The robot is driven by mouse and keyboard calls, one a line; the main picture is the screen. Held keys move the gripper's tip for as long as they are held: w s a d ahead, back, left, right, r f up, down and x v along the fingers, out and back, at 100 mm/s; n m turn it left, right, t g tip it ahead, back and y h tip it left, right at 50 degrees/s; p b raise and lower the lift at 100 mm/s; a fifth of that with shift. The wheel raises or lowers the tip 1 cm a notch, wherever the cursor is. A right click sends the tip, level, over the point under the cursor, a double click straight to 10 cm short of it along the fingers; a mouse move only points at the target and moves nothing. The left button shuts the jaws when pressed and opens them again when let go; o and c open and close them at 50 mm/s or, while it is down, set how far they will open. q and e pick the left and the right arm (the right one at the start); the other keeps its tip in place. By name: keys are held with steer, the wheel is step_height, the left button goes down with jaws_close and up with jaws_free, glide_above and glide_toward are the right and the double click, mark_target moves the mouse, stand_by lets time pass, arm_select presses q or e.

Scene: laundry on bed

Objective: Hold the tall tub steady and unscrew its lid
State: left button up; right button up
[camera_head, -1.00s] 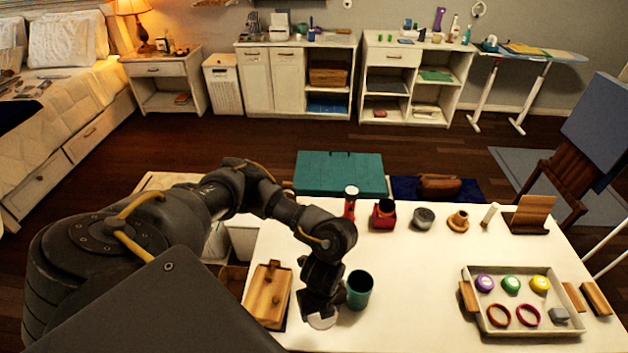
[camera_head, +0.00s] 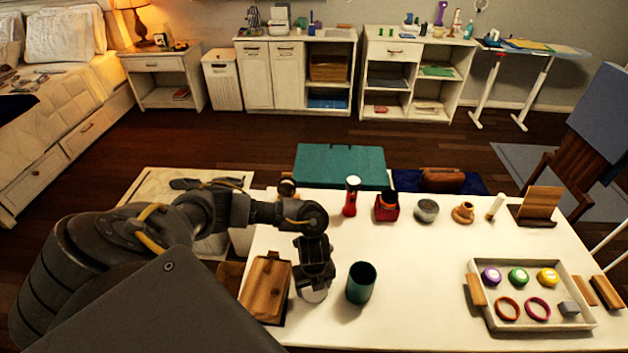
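A teal, open-topped cylinder (camera_head: 361,284) stands upright near the front of the white table. I cannot tell whether it is the tall tub; no other tall tub is clearly seen. My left gripper (camera_head: 314,283) points down just left of it, apart from it. A pale round piece (camera_head: 314,295) shows right under the gripper, mostly hidden by it. I cannot tell whether it is a lid, or whether the fingers are closed on it. My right gripper is not in view.
A wooden box (camera_head: 266,288) sits close left of my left gripper. Along the table's far edge stand a red flashlight (camera_head: 351,198), a red container (camera_head: 387,208), a grey tin (camera_head: 427,211) and a wooden stand (camera_head: 540,206). A tray (camera_head: 574,290) lies at right. The table's middle is clear.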

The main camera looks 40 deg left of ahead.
arm_select(q)
steer(key=shift+f, duration=0.2)
steer(key=shift+f, duration=0.2)
steer(key=o, duration=1.1)
steer(key=shift+r, duration=0.1)
steer(key=shift+r+p, duration=1.55)
steer(key=shift+r, duration=4.6)
